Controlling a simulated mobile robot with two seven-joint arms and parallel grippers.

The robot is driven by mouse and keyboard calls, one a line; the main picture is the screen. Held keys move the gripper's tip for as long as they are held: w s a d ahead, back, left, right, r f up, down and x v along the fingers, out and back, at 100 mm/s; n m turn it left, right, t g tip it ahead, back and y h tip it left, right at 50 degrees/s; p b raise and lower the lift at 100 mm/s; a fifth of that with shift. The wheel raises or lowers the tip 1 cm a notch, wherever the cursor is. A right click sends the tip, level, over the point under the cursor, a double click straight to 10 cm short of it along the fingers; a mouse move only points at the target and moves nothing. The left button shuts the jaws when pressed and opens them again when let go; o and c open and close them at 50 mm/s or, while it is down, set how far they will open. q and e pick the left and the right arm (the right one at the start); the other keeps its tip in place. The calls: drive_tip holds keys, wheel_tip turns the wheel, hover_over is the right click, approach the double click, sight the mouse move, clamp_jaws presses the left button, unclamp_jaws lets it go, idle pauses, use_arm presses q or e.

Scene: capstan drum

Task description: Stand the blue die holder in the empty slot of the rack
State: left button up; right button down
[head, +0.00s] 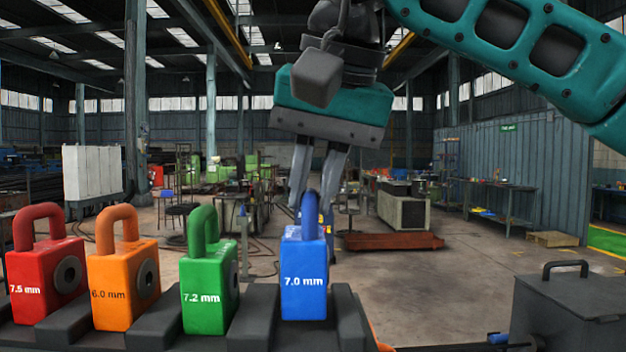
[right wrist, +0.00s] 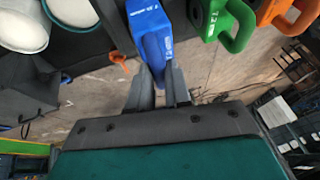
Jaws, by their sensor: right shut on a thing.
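The blue die holder (head: 305,275), marked 7.0 mm, stands upright at the right part of the dark rack (head: 256,310), its base at the level of the slots. Whether it is fully seated I cannot tell. My right gripper (head: 312,205) is above it, shut on its loop handle. In the right wrist view the blue holder (right wrist: 152,35) shows between the fingertips (right wrist: 160,90). Red (head: 45,270), orange (head: 123,275) and green (head: 208,280) die holders stand in the rack to the left. My left gripper is not in view.
A dark lidded box (head: 570,310) with a handle stands at the lower right. Two pale round containers (right wrist: 75,12) show at the upper left of the right wrist view. Open workshop floor lies behind the rack.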

drive_tip(key=shift+f+b, duration=0.35)
drive_tip(key=shift+f, duration=0.3)
drive_tip(key=c, duration=1.1)
unclamp_jaws()
drive_tip(key=shift+o, duration=0.7)
drive_tip(key=shift+f, duration=0.25)
drive_tip(key=o, duration=0.5)
drive_tip(key=shift+r, duration=0.1)
drive_tip(key=shift+c, duration=0.2)
drive_tip(key=shift+r+p, duration=0.7)
drive_tip(key=shift+r, duration=2.35)
